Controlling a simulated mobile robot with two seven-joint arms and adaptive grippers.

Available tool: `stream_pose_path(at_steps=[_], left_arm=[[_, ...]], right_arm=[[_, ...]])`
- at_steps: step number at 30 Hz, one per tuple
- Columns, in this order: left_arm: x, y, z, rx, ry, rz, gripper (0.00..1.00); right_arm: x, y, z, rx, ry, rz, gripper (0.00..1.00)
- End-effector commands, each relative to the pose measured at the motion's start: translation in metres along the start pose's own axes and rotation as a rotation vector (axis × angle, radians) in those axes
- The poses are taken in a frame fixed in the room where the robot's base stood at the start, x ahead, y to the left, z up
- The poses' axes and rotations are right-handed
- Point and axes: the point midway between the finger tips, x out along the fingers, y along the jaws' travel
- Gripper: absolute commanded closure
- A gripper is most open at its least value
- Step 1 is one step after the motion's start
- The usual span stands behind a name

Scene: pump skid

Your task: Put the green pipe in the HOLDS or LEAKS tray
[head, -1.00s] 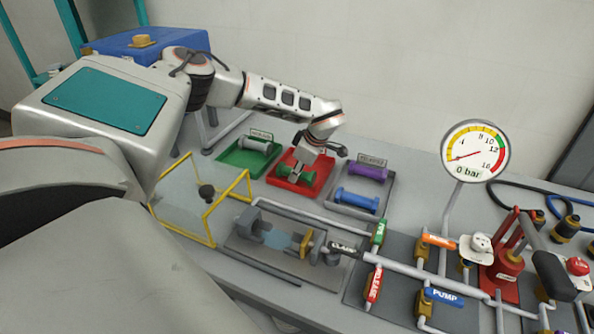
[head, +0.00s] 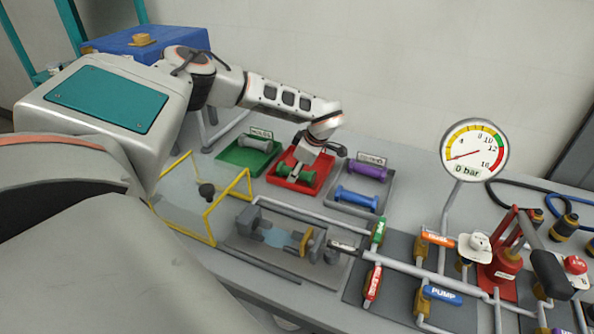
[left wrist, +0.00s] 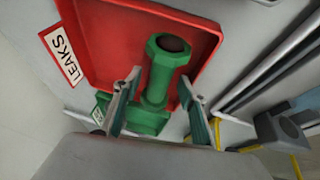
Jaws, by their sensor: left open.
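The green pipe (head: 288,173) lies in the red tray (head: 318,181), whose sign (left wrist: 62,57) reads LEAKS in the left wrist view. My left gripper (head: 297,168) is low over this tray. In the left wrist view its two fingers stand open on either side of the pipe's narrow middle (left wrist: 157,86), with a gap visible. The green tray (head: 232,160) with the HOLDS sign (head: 261,134) stands to the left and holds a grey pipe (head: 254,143). My right gripper is not in view.
A grey tray (head: 343,203) with a purple pipe (head: 367,171) and a blue pipe (head: 356,198) stands to the right. In front are a yellow-framed guard (head: 213,218) and a clamp fixture (head: 275,238). The gauge (head: 474,150) reads 0 bar.

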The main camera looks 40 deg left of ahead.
Motion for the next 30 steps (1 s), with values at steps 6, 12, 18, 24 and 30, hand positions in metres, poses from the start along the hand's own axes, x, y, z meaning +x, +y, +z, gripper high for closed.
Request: stream_pose_path(at_steps=[6, 12, 18, 24, 30], left_arm=[[-0.026, 0.002, 0.0, 0.0, -0.003, 0.005, 0.59], [-0.068, 0.002, 0.0, -0.001, -0.002, 0.006, 0.59], [-0.102, 0.001, 0.0, 0.0, -0.001, 0.004, 0.59], [-0.118, 0.001, 0.0, -0.001, -0.001, 0.002, 0.59], [-0.12, 0.001, 0.0, -0.001, -0.001, 0.002, 0.59]], right_arm=[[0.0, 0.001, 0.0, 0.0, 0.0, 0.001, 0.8], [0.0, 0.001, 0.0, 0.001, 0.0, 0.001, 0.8], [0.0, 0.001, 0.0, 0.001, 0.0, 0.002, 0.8], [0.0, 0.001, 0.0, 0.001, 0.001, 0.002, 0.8], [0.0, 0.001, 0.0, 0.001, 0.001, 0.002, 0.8]])
